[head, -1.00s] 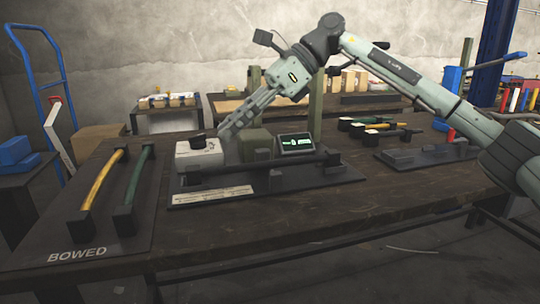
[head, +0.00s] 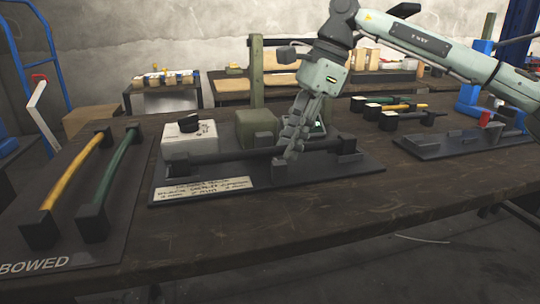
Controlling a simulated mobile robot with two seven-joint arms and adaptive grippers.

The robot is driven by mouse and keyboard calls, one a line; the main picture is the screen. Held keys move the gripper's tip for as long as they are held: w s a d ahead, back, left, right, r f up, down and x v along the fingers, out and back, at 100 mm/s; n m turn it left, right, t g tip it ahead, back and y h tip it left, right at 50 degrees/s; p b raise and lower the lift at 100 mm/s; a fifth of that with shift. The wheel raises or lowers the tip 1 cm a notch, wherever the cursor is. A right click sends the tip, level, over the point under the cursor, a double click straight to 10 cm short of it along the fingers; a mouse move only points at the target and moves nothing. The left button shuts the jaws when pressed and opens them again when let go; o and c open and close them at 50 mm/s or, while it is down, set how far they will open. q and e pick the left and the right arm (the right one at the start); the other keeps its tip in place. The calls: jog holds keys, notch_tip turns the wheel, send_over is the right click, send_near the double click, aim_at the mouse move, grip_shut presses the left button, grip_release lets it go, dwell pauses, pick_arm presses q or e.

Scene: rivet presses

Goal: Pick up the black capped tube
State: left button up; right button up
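A black tube (head: 235,154) lies level across the front of the press fixture (head: 222,185), its right end at a dark block (head: 347,146). My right gripper (head: 292,152), on the arm from the right, points down with its fingers at this tube, right of its middle. The fingers overlap the tube in the picture; whether they straddle or grip it I cannot tell. Another black tube with a pale-topped end block (head: 418,114) lies on the table further back right, beside yellow and green ones. My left gripper is not in view.
A white box with a black knob (head: 189,140) and a green press block (head: 255,128) stand behind the tube. A green post (head: 257,70) rises behind. The BOWED board (head: 75,215) holds a yellow and a green tube. The table front (head: 300,210) is clear.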

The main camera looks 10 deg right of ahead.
jog(key=shift+a+f, duration=0.15)
jog(key=shift+f, duration=0.2)
jog(key=shift+c, duration=0.4)
grip_shut()
jog(key=shift+r, duration=0.15)
